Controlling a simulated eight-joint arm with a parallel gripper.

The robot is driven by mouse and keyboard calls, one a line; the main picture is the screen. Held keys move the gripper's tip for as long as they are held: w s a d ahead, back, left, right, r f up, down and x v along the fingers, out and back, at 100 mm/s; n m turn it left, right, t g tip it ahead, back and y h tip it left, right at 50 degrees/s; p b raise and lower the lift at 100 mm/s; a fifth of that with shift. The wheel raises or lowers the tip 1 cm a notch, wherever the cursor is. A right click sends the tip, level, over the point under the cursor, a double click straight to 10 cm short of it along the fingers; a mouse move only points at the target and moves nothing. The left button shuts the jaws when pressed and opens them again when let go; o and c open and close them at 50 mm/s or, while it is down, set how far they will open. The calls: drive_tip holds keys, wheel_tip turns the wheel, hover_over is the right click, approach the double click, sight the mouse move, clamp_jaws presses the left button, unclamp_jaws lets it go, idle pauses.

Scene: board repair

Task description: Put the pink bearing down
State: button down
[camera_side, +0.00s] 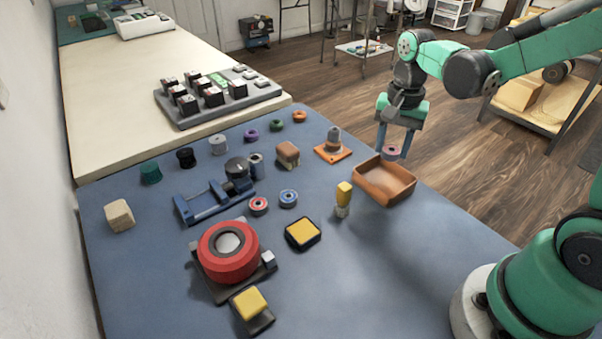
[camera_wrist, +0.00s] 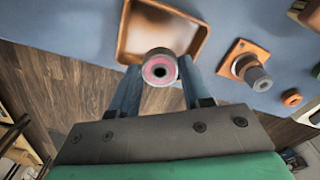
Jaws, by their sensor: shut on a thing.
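The pink bearing (camera_wrist: 160,68) is a small grey ring with a pink face and a dark hole. My gripper (camera_wrist: 158,80) is shut on it, one blue finger on each side. In the side view the pink bearing (camera_side: 391,151) hangs between the fingertips of my gripper (camera_side: 393,150), above the far edge of the brown open tray (camera_side: 384,192). In the wrist view the tray (camera_wrist: 128,40) lies beyond the bearing, and its visible floor looks empty. The bearing appears apart from the tray.
An orange base with a grey knob (camera_side: 333,148) stands left of the tray. A yellow-topped piece (camera_side: 344,197) stands near its front left corner. Two bearings, one red (camera_side: 258,206) and one blue (camera_side: 288,198), lie on the blue mat (camera_side: 400,270). The mat's front right is clear.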

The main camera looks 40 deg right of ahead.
sight(383, 184)
drive_tip(key=shift+f, duration=3.3)
drive_tip(key=shift+f, duration=0.15)
drive_tip(key=shift+c, duration=2)
unclamp_jaws()
wheel_tip(383, 184, up, 12)
drive_tip(key=shift+r, duration=0.15)
drive_tip(key=s+a+n+t, duration=0.2)
drive_tip(key=a+n+t, duration=0.5)
drive_tip(key=n, duration=0.5)
drive_tip(key=shift+s+a+r, duration=0.25)
drive_tip(key=shift+s+r, duration=0.05)
drive_tip(key=shift+s, duration=0.1)
